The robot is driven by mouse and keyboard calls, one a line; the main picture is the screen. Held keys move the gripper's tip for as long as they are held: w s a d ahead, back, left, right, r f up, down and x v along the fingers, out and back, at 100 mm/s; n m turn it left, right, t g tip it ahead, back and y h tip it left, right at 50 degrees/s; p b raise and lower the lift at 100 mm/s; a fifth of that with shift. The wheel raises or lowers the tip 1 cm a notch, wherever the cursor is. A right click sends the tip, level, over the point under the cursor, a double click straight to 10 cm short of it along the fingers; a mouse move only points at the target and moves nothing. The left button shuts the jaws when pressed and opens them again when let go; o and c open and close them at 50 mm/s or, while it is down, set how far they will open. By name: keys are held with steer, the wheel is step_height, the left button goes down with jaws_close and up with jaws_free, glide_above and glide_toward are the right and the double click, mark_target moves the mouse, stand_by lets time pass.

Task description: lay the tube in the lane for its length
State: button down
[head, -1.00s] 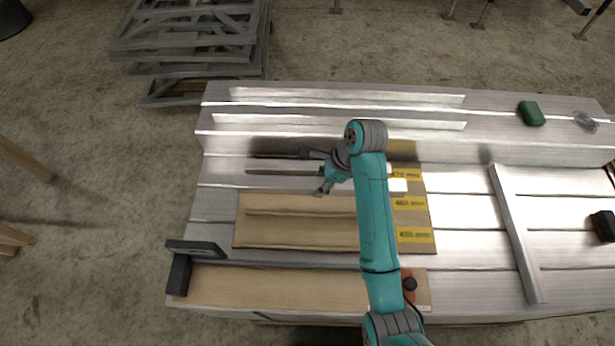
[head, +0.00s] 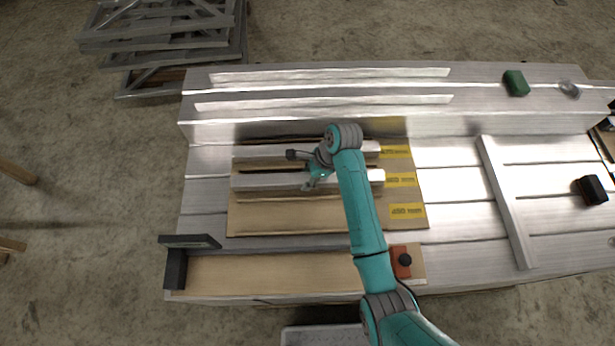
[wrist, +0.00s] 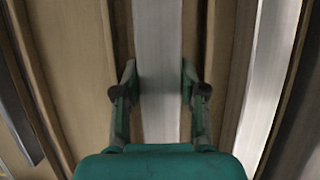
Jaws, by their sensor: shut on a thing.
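A pale metal tube (head: 262,180) lies lengthwise over the middle lane of the brown board (head: 300,221). My gripper (head: 314,183) is shut on it near mid-length. In the wrist view the tube (wrist: 158,45) runs straight between the two fingers of my gripper (wrist: 160,92), roughly parallel to the board's ridges. I cannot tell whether it touches the lane floor. A second pale tube (head: 270,150) lies parallel in the far lane, partly hidden by my arm. The near lane looks empty. Yellow labels (head: 400,180) mark the lanes' right ends.
A raised metal step (head: 440,121) runs behind the board. A black bracket (head: 176,268) stands front left, beside a brown strip (head: 290,272). An orange-and-black object (head: 401,262) is near my arm. A metal bar (head: 506,205) crosses the bed at right; bare bed lies between.

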steer(key=c, duration=0.7)
jaws_free()
steer(key=shift+f, duration=0.1)
steer(key=shift+o, duration=0.2)
steer(key=v, duration=1.2)
